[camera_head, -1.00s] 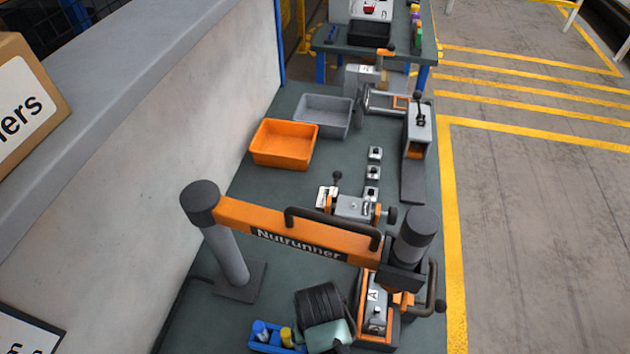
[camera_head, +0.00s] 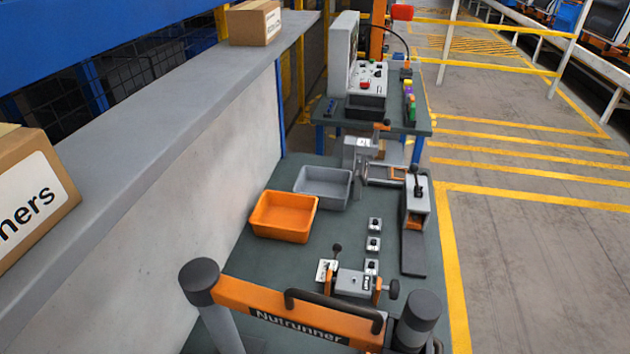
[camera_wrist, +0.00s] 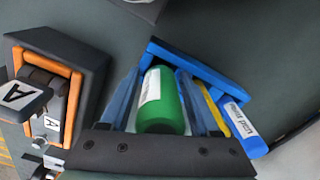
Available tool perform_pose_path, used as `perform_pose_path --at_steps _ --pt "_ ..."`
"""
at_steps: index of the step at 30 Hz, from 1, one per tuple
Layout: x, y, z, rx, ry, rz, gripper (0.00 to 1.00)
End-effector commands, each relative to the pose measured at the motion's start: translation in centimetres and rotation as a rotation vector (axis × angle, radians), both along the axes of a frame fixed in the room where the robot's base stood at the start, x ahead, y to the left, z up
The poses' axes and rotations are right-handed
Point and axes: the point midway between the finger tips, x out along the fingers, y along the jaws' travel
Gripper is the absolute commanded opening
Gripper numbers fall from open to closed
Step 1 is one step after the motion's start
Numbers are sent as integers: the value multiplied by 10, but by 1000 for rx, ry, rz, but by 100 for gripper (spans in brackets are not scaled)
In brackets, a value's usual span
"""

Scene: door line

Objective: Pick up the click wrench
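In the wrist view, my gripper (camera_wrist: 157,75) has its two fingers apart, with clear gaps on both sides of a green cylinder (camera_wrist: 162,108). No piece can be told for certain as the click wrench. The head view does not show my gripper or the holder.
The orange nutrunner arm (camera_head: 300,320) spans the near bench. An orange-rimmed fixture (camera_wrist: 60,90) marked A stands left of my gripper. An orange bin (camera_head: 283,216), a grey bin (camera_head: 323,186), a clamp fixture (camera_head: 355,284) and small blocks stand farther along. The right aisle is free.

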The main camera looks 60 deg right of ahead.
Motion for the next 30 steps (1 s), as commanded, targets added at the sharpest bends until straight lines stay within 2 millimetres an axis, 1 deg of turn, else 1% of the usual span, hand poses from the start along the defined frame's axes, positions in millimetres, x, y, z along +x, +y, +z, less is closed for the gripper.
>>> perform_pose_path --at_steps 1,5,6,8,9,10,18,22,26,30 --pt "0 0 0 0 0 0 52" --pt "0 0 0 0 0 0 29" --pt "0 0 0 0 0 0 21" --pt "0 0 0 0 0 0 11" --pt "0 0 0 1 1 0 3" --pt "0 0 0 1 1 0 0" --pt "0 0 1 -1 -1 0 0" --pt "1 0 5 -1 -1 0 0" --pt "1 0 15 -2 -2 0 0" --pt "1 0 31 -3 -3 1 0"
